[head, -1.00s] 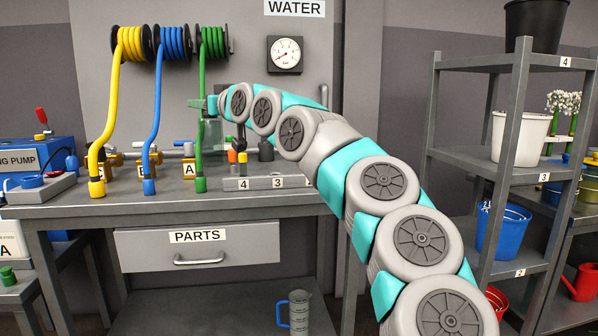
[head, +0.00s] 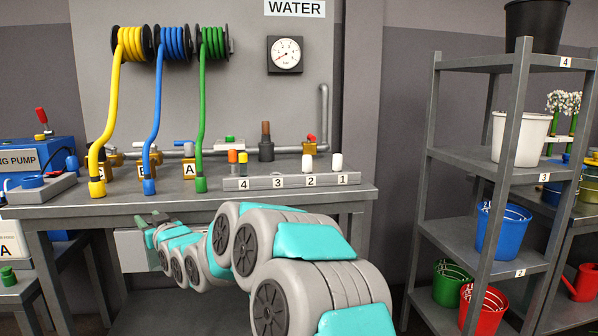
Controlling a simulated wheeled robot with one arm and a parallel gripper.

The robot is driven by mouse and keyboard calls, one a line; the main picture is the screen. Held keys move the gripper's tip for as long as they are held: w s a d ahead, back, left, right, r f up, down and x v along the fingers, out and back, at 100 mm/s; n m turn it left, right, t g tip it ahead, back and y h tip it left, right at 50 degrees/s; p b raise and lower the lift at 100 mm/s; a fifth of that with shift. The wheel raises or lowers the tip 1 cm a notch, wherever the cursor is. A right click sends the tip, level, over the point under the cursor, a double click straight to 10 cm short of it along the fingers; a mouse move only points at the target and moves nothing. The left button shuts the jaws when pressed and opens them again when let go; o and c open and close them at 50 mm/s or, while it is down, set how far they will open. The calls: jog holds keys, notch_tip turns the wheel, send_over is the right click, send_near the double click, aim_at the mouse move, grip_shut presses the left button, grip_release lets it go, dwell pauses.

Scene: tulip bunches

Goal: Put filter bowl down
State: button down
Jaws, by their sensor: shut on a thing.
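My gripper (head: 152,219) is low at the left of my arm, just below the front edge of the workbench (head: 75,207) and in front of the drawer (head: 133,252). Only its green-grey end shows, small and partly covered by my own wrist. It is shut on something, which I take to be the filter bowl. I cannot make out the bowl itself; the gripper and arm hide it. My arm also covers most of the drawer and its label.
A numbered block (head: 290,181) with several small parts stands on the bench. Yellow (head: 111,110), blue (head: 156,110) and green (head: 203,110) hoses hang down to the bench. A shelf rack with buckets (head: 520,138) stands at the right.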

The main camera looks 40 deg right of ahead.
jog(key=w+a+f+h, duration=0.1)
jog(key=w+a+f, duration=0.1)
jog(key=a+f, duration=0.4)
notch_tip(320, 180, down, 4)
jog(key=shift+r+m, duration=0.15)
jog(key=shift+m, duration=0.15)
jog(key=shift+a, duration=0.1)
dwell(0.4)
